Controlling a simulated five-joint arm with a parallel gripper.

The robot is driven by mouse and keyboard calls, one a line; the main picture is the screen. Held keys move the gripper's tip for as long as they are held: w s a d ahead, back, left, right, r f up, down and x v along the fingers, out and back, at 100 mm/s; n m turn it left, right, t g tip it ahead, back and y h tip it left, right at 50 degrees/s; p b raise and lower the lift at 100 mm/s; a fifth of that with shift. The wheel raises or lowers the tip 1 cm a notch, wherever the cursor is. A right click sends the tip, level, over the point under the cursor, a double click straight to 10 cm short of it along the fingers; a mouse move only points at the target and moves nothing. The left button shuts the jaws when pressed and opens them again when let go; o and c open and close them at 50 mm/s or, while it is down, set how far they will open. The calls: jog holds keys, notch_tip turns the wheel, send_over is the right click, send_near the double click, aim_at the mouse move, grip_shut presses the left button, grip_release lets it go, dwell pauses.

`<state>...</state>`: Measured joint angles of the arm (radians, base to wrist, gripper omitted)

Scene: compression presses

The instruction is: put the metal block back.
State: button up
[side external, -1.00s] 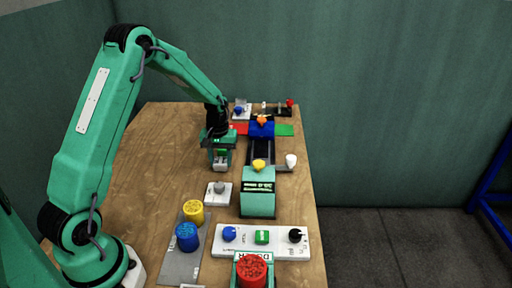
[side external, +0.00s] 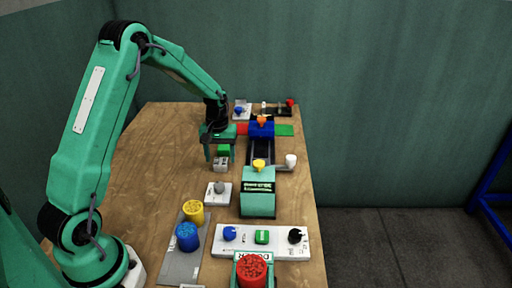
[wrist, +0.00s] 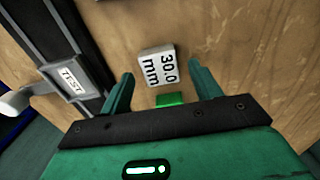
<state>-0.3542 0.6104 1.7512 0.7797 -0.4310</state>
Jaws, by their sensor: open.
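The metal block (side external: 220,165) is pale grey and sits on the wooden table below my gripper. In the wrist view its face (wrist: 158,66) reads "30.0 mm". A green piece (wrist: 170,99) adjoins it on the gripper side; I cannot tell if the two are joined. The green piece also shows in the side view (side external: 224,150). My gripper (side external: 220,157) is open, with one finger on each side of the green piece. In the wrist view the fingers (wrist: 160,80) stand apart, with visible gaps to the block and the green piece.
The press (side external: 258,192) with its dark rail is just to the right. A grey knob plate (side external: 219,194) lies in front of the block. Yellow (side external: 193,211), blue (side external: 187,237) and red (side external: 252,270) cylinders and a white control panel (side external: 262,241) are nearer. Bare table lies left.

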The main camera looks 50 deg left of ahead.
aim_at(221, 163)
notch_tip(221, 163, up, 10)
jog(key=shift+r, duration=0.15)
dwell(0.3)
dwell(0.5)
jog(key=s+d+r+m+t, duration=0.3)
jog(key=s+d+r+m, duration=0.1)
jog(key=s+d+r, duration=0.65)
jog(key=s+d+r+m+t, duration=0.1)
jog(key=s+d+m, duration=0.4)
jog(key=s, duration=0.7)
jog(key=shift+d+t, duration=0.55)
jog(key=shift+t, duration=0.25)
